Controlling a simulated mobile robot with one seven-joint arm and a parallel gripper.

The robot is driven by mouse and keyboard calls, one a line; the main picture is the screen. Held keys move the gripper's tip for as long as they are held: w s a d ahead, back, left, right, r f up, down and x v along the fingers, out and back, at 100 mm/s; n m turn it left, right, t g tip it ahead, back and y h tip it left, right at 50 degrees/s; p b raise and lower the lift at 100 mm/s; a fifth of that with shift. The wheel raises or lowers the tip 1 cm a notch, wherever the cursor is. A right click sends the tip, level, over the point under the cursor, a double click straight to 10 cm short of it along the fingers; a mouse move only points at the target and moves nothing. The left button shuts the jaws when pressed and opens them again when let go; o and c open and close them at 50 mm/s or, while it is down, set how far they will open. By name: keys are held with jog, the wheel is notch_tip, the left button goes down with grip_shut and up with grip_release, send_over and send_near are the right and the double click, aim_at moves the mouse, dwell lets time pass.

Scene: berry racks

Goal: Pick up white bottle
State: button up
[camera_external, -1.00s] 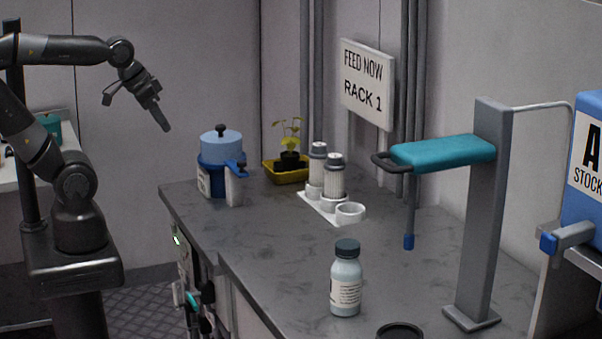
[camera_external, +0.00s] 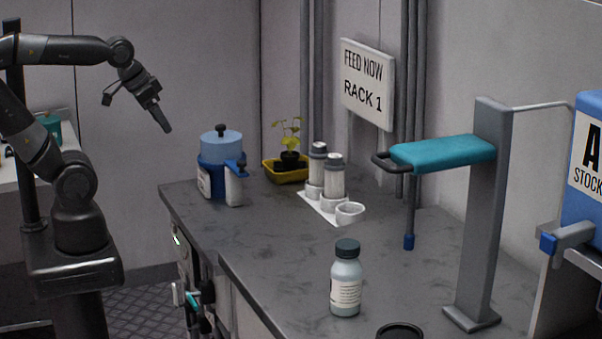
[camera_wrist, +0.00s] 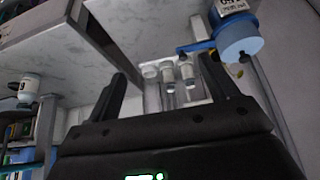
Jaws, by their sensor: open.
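A white bottle (camera_external: 346,285) with a dark grey cap and a printed label stands upright on the grey counter (camera_external: 280,262), near its front. A white bottle with a dark cap, apparently the same one, shows upside down at the left of the wrist view (camera_wrist: 28,88). My gripper (camera_external: 135,107) is open and empty, in the air left of the counter and well away from the bottle. Its two fingers stand apart in the wrist view (camera_wrist: 163,78), with nothing between them up close.
A blue-lidded pot (camera_external: 221,165), a plant in a yellow tray (camera_external: 272,172), two white cylinders (camera_external: 333,178) and a white cup (camera_external: 350,213) stand farther back. A grey post with a teal arm (camera_external: 445,153) rises right of the bottle. A dark round rim (camera_external: 400,331) lies close in front.

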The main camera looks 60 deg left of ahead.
jog(key=w+d+r+m, duration=0.4)
jog(key=w+d, duration=0.6)
jog(key=w, duration=0.1)
jog(key=m+g+h, duration=0.3)
jog(key=m+h, duration=0.1)
jog(key=m, duration=0.4)
send_over(342, 241)
jog(key=s+a, duration=0.1)
jog(key=a, duration=0.1)
notch_tip(342, 241, down, 9)
jog(key=x, duration=0.5)
jog(key=shift+s+f, duration=0.15)
jog(key=shift+d+x, duration=0.15)
jog(key=shift+x, duration=1.15)
jog(key=shift+d+x, duration=0.1)
jog(key=shift+x, duration=1.25)
